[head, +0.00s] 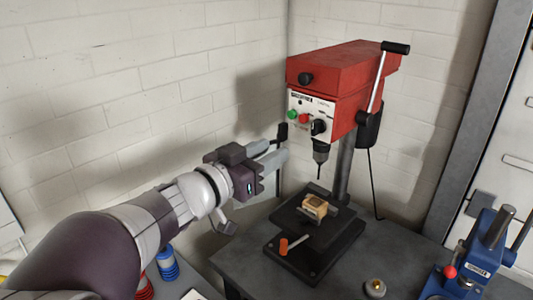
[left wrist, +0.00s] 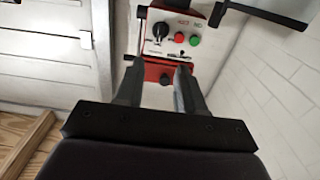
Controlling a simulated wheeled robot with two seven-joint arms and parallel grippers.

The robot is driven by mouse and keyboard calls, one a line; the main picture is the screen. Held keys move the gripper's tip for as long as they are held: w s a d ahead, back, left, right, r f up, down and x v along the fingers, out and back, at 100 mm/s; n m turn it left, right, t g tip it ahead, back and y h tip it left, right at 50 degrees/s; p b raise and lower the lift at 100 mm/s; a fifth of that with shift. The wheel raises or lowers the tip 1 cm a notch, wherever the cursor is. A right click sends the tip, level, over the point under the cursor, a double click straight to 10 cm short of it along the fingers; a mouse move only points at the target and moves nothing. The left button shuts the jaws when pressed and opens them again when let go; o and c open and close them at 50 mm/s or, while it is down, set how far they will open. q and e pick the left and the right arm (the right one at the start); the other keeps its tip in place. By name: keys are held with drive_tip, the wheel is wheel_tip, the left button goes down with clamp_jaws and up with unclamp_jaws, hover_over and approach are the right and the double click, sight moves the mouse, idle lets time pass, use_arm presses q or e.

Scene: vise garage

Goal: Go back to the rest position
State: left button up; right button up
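My left gripper (head: 276,157) reaches in from the left and is raised beside the red drill press (head: 345,75), at its left. Its two fingers are apart with nothing between them; the left wrist view shows the open gap of the gripper (left wrist: 160,75) too. In that view the drill press's control panel (left wrist: 172,38), with a black knob and red and green buttons, shows beyond the fingertips. My right gripper is in neither view.
A small wooden block (head: 314,206) sits on the drill press's dark base (head: 325,248), under the drill bit. An orange-handled lever (head: 284,246) sticks out at the base's left. A blue arbor press (head: 478,258) stands at the right on the grey bench (head: 365,262).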

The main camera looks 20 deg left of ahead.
use_arm(q)
drive_tip(key=s+a+f+n+g+y, duration=0.1)
drive_tip(key=a+f+n+g+y, duration=0.15)
drive_tip(key=a+f+y, duration=0.4)
drive_tip(key=s+a+f+n+g+y, duration=0.1)
drive_tip(key=a+f+n+g+y, duration=0.2)
drive_tip(key=f, duration=0.6)
drive_tip(key=s+d+f+m+g+h, duration=0.1)
drive_tip(key=s+d+f+g+h, duration=0.2)
drive_tip(key=s+d+f+g, duration=0.7)
wheel_tip(320, 180, down, 5)
drive_tip(key=shift+s+d+f+m, duration=0.1)
drive_tip(key=shift+s+d+m, duration=0.25)
drive_tip(key=shift+s+d, duration=0.7)
drive_tip(key=shift+a, duration=0.2)
